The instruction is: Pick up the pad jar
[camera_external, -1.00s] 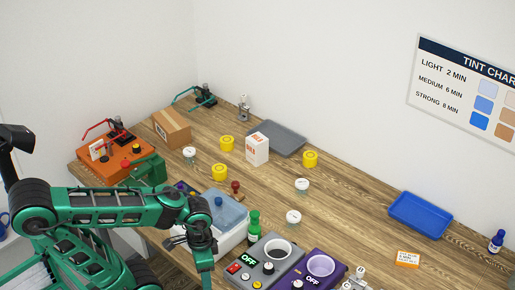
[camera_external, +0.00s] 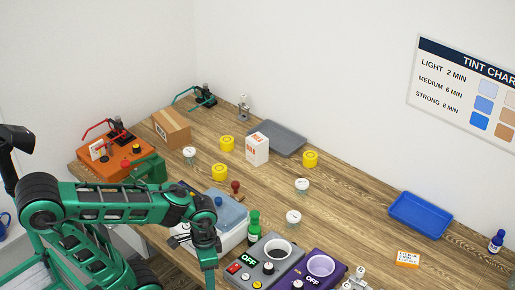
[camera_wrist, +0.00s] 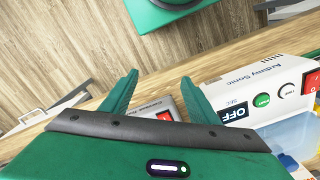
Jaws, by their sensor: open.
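Several small jars stand on the wooden bench in the external view. Three have pale lids: one at the back left (camera_external: 189,153), one right of the middle (camera_external: 302,185) and one nearer the front (camera_external: 293,218). I cannot tell which is the pad jar, and none shows in the wrist view. My gripper (camera_wrist: 160,77) is open, its two green fingers apart with nothing held between them. In the external view my arm's end hangs at the bench's front edge, left of the green bottle (camera_external: 254,226), with the fingertips hard to make out.
A white cleaner (camera_wrist: 225,92) with a blue bin lies right of my fingers in the wrist view. Grey (camera_external: 285,252) and purple (camera_external: 300,270) heaters stand at the front. Yellow tubs (camera_external: 220,172), a white carton (camera_external: 257,149), a grey tray (camera_external: 283,137) and a blue tray (camera_external: 420,214) stand farther back.

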